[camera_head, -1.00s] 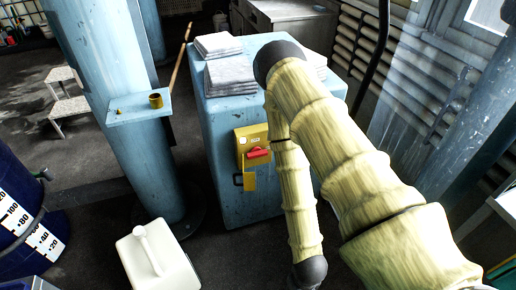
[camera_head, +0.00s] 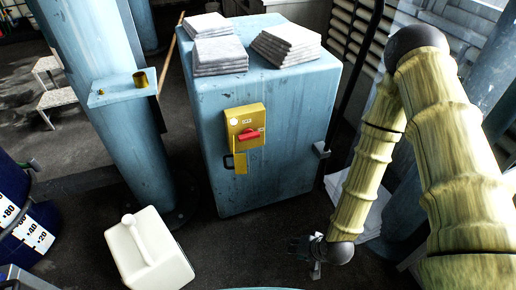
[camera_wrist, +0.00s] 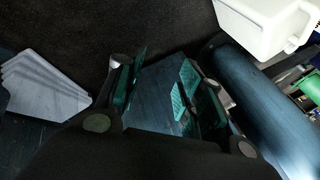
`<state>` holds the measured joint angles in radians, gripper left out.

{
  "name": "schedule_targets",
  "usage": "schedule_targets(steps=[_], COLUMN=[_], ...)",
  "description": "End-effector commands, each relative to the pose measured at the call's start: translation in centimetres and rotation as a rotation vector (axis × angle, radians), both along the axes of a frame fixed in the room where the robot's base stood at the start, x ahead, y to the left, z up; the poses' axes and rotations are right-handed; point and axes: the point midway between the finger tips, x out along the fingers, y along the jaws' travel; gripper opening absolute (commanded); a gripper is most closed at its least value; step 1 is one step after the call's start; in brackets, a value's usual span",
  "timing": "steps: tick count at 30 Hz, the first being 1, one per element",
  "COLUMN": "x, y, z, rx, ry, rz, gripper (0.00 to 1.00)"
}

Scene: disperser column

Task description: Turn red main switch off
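The red main switch (camera_head: 249,134) is a red handle on a yellow box (camera_head: 244,118) on the front of a blue cabinet (camera_head: 290,160). The handle lies roughly sideways, slightly tilted. A yellow flap (camera_head: 240,162) hangs under the box. My gripper (camera_head: 303,248) is low, near the floor, to the lower right of the switch and apart from it. In the wrist view my gripper (camera_wrist: 160,92) has its green-padded fingers spread, with nothing between them. The blue cabinet shows beyond the fingers there (camera_wrist: 155,75); the switch cannot be made out in that view.
A white canister (camera_head: 150,255) stands on the floor at lower left. A blue column (camera_head: 125,130) with a small shelf (camera_head: 120,94) rises left of the cabinet. Stacks of grey sheets (camera_head: 218,56) lie on the cabinet top. Floor in front of the cabinet is clear.

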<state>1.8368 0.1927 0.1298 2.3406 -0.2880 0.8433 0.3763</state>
Motion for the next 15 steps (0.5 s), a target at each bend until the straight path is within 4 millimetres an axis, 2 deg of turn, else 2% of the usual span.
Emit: schedule_targets(steps=[1,4,9,12,15], x=[3.2,9.1,18.1,22.1,24.8], y=[1.2,3.5,6.2,6.8,7.0], z=[-0.9,0.5,5.3,8.8,11.9], rx=[0.078,0.25,0.563,0.732,0.869], ry=[-0.059,-0.164,-0.32,-0.39,-0.437], rz=[-0.048,-0.135,-0.246,-0.28,-0.293], gripper=[0.38,0.38,0.38,0.38,0.38])
